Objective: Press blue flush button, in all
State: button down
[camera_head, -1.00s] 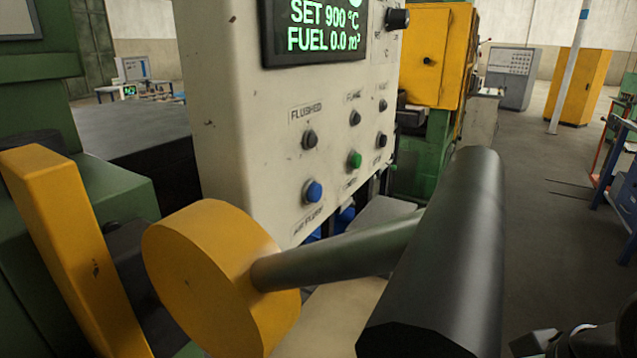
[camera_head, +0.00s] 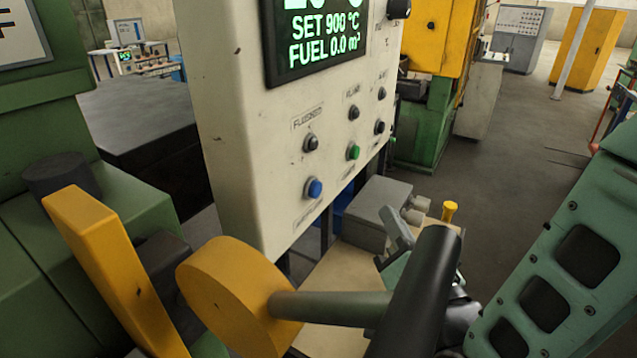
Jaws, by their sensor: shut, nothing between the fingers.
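The blue flush button (camera_head: 315,188) sits low on the front of the pale control panel (camera_head: 240,150), above a label too blurred to read. A dark button (camera_head: 311,143) sits above it under the label "FLUSHED", and a green button (camera_head: 353,152) sits to its right. My gripper (camera_head: 394,228) is shut and empty, below and to the right of the blue button, apart from the panel. It is partly hidden behind the black cylindrical handle (camera_head: 420,285) in the foreground.
A yellow round hub (camera_head: 225,295) with a rod to the black handle fills the lower foreground. A yellow bar (camera_head: 110,265) stands at left. A grey box (camera_head: 372,212) sits below the panel. The display (camera_head: 320,40) reads SET 900 °C, FUEL 0.0. Open floor lies at right.

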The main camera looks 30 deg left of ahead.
aim_at(315, 190)
dwell(0.3)
jog(key=a, duration=0.8)
jog(key=shift+w+a+p, duration=0.35)
jog(key=shift+a+p, duration=0.05)
jog(key=shift+p, duration=0.05)
dwell(1.8)
jog(key=shift+a+b, duration=0.4)
jog(key=shift+w+a, duration=0.1)
jog(key=shift+a, duration=0.3)
dwell(0.5)
jog(key=shift+d+b, duration=0.1)
jog(key=shift+b, duration=0.2)
jog(key=shift+d+b, duration=0.35)
jog(key=shift+d, duration=0.35)
